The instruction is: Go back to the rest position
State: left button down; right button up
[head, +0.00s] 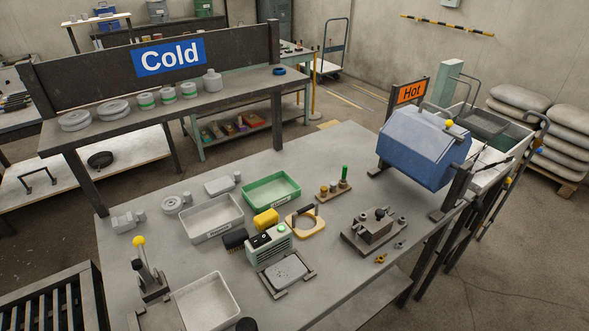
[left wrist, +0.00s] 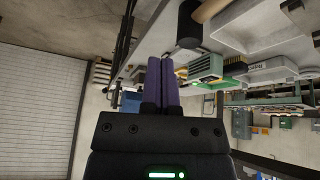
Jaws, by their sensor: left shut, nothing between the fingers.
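My left gripper (left wrist: 162,85) shows in the left wrist view with its two purple fingers side by side, shut and empty. It is clear of the workbench (left wrist: 143,55), which appears tilted at the upper right of that view. Neither gripper shows in the head view. The grey workbench (head: 345,175) fills the middle of the head view. My right gripper is in neither view.
A blue box (head: 420,150) stands by the "Hot" sign (head: 411,92). A green tray (head: 271,191), a grey tray (head: 212,219) and a yellow-knobbed lever (head: 143,262) are on the bench. A dark cylinder (left wrist: 189,25) shows near the bench edge.

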pick_arm(q)
jog(key=s+a+n+y, duration=0.3)
jog(key=s+a+n, duration=0.1)
jog(key=s+n, duration=0.2)
notch_tip(320, 180, down, 23)
jog(key=s+m+g+b, duration=0.1)
jog(key=s+g+b, duration=0.1)
jog(key=b, duration=0.4)
jog(key=s+a+f+b, duration=0.1)
jog(key=s+f+b, duration=0.1)
jog(key=s+f, duration=0.5)
jog(key=s+a+f+g+b, duration=0.1)
jog(key=s+a+f+b, duration=0.1)
jog(key=s+f, duration=0.5)
notch_tip(320, 180, down, 3)
jog(key=shift+r+y+b, duration=0.1)
jog(key=shift+y+b, duration=0.3)
jog(key=shift+b, duration=0.1)
